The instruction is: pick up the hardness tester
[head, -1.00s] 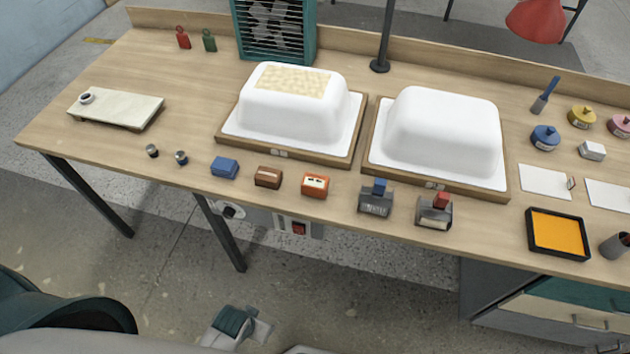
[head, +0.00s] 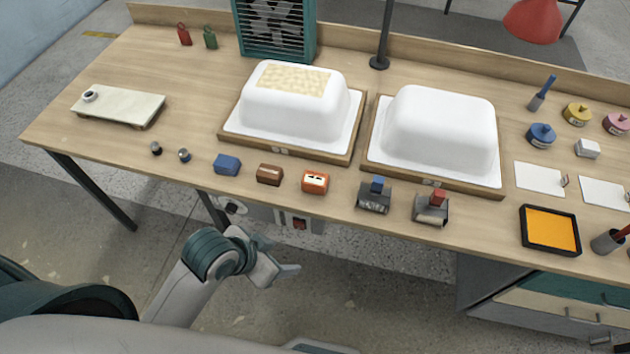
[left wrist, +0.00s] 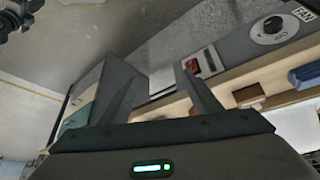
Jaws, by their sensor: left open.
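The small orange box with a pale window on top (head: 316,181) looks like the hardness tester, though I read no label on it. It sits near the table's front edge, in a row with a brown block (head: 270,174) and a blue block (head: 227,164) to its left. My left gripper (head: 281,255) is open and empty, in front of the table and below its top, apart from the orange box. In the left wrist view its two spread fingers (left wrist: 163,75) have nothing between them. My right gripper is not in view.
Two white tub shells stand on wooden bases, the left (head: 262,112) and the right (head: 440,130). Two handled tools (head: 374,196) stand right of the orange box. A control panel with a red switch (head: 300,223) hangs under the table edge (head: 340,216), near my gripper.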

